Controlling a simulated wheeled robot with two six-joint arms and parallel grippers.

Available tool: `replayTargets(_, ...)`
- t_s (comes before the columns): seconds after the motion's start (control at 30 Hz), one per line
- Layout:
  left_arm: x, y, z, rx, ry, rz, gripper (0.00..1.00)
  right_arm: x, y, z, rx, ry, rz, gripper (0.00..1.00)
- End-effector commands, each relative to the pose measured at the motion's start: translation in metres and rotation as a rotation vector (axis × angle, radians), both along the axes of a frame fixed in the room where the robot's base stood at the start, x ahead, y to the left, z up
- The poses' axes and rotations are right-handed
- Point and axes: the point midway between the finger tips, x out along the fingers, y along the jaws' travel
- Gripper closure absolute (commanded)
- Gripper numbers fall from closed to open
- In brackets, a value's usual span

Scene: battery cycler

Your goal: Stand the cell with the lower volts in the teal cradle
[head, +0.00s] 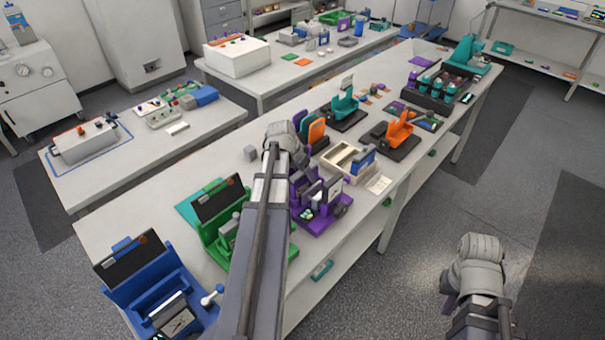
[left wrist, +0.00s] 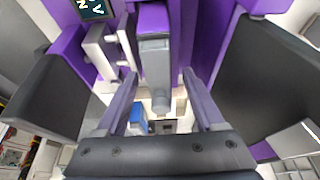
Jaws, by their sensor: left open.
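The teal cradle (head: 345,108) stands on a black base past the middle of the bench. In the left wrist view, my left gripper (left wrist: 159,78) is open. Its two purple fingers stand either side of a grey block with a purple top (left wrist: 155,55), in or at the purple station (head: 318,212); I cannot tell if they touch it. In the head view my left wrist hides these fingers. A dark display (left wrist: 92,8) on the station is cut off and its reading is not legible. My right gripper (head: 450,288) is low at right, away from the bench, its jaws unclear.
Green (head: 220,220) and blue (head: 150,285) stations stand at the near end of the bench. A wooden tray (head: 338,157) with a blue item, an orange cradle (head: 398,130) and a dark crate (head: 432,97) stand beyond. The floor at right is clear.

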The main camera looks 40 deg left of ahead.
Motion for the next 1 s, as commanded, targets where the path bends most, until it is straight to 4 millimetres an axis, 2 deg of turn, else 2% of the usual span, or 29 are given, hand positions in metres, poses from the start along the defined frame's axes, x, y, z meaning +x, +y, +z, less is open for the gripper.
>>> replayTargets(0.07,-0.0001,-0.0001,0.0005,0.000,0.000,0.000,0.30,0.0000,0.0000,0.0005,0.000,0.000,0.000,1.00)
replayTargets(0.7,-0.0004,0.0000,0.0004,0.000,0.000,0.000,1.00,0.0000,0.0000,0.0004,0.000,0.000,0.000,1.00)
replayTargets(1.0,-0.0003,-0.0001,0.0003,0.000,0.000,0.000,1.00,0.0000,0.0000,0.0004,0.000,0.000,0.000,1.00)
